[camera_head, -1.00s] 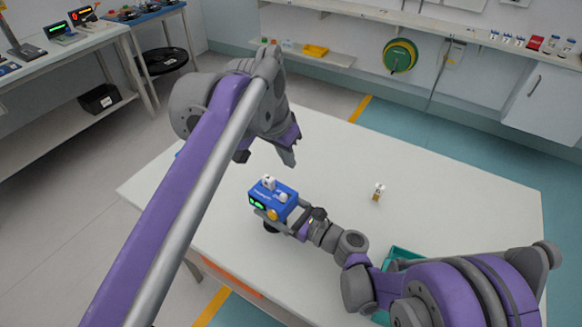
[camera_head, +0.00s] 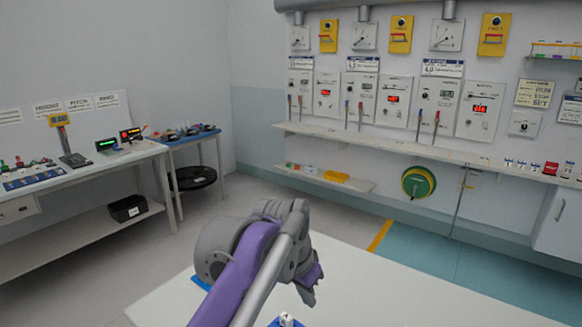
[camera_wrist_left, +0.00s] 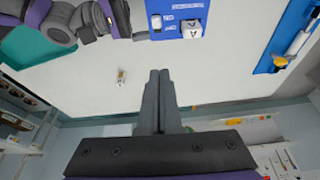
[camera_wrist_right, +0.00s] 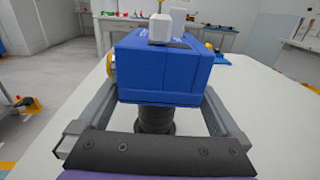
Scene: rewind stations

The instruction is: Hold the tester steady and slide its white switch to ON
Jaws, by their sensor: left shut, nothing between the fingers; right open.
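The blue tester (camera_wrist_right: 165,72) stands on a dark round base (camera_wrist_right: 156,120) in the right wrist view. My right gripper (camera_wrist_right: 158,100) has a finger on each side of it; the jaws are open around it, and contact is unclear. White parts rise from its top, one a near knob (camera_wrist_right: 160,28). In the left wrist view the tester (camera_wrist_left: 170,33) is at the top edge, with a white block (camera_wrist_left: 190,29) and small unreadable labels. My left gripper (camera_wrist_left: 158,75) is shut and empty, apart from the tester. It also shows in the head view (camera_head: 311,287), where only the tester's top (camera_head: 286,321) shows.
A small white and brown item (camera_wrist_left: 121,77) stands on the white table (camera_wrist_left: 90,85). A teal tray (camera_wrist_left: 30,48) is near my right arm, and a blue tray (camera_wrist_left: 279,55) with tools lies opposite. A wall shelf (camera_head: 400,142) and side bench (camera_head: 80,175) stand beyond.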

